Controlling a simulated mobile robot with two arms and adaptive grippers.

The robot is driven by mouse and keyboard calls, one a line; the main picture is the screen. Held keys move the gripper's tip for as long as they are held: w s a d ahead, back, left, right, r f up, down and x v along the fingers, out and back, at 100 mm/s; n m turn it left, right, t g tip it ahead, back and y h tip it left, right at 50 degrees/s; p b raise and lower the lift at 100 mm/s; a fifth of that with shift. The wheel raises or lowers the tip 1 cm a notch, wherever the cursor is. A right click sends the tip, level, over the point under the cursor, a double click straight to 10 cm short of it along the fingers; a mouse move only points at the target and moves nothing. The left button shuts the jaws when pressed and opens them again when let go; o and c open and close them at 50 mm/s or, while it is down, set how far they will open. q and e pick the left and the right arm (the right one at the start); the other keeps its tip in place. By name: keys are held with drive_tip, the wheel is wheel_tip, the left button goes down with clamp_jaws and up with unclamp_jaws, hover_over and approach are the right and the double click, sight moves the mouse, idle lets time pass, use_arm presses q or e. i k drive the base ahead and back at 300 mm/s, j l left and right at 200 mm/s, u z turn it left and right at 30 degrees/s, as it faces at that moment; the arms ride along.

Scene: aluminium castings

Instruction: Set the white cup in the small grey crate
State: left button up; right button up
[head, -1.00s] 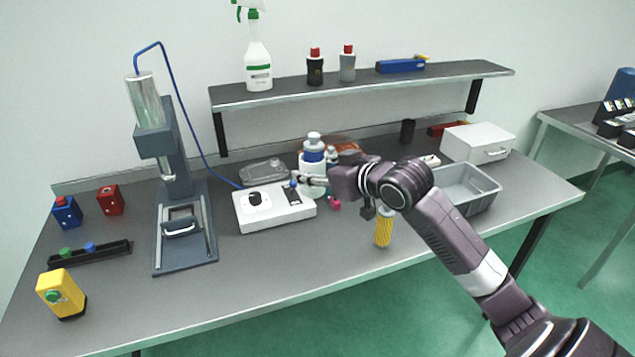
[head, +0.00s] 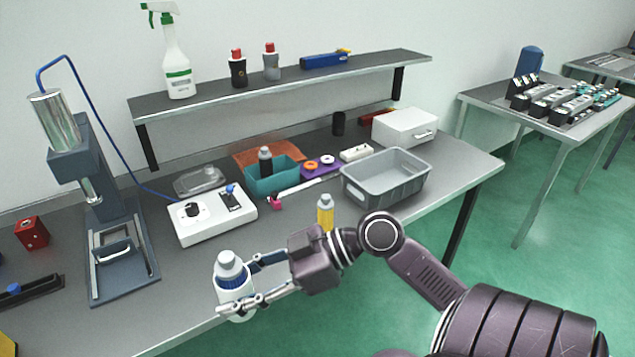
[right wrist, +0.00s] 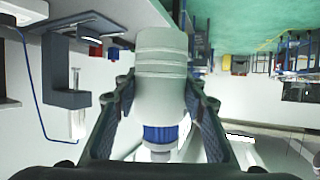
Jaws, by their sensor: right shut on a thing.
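The white cup (head: 232,268) looks like a white cylinder with a ribbed blue band and a pale cap-like top. My right gripper (head: 243,285) is shut on it, one finger on each side, and holds it about upright near the table's front edge. In the right wrist view the cup (right wrist: 161,75) sits between the two fingers (right wrist: 160,110). The small grey crate (head: 372,190) stands on the right part of the table, behind and right of the gripper. Its visible inside is empty. My left gripper is not in view.
A yellow bottle (head: 326,214) stands between the gripper and the crate. A teal bin (head: 257,186) holding a dark bottle is left of the crate. A white device (head: 212,222) lies behind the cup, a press (head: 115,240) at left. A white box (head: 404,127) is behind the crate.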

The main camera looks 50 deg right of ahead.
sight(385, 179)
drive_tip(key=i+z, duration=0.1)
drive_tip(key=z, duration=0.95)
drive_tip(key=i+j, duration=0.1)
drive_tip(key=i, duration=0.2)
drive_tip(key=i+j+z, duration=0.15)
drive_tip(key=i, duration=0.15)
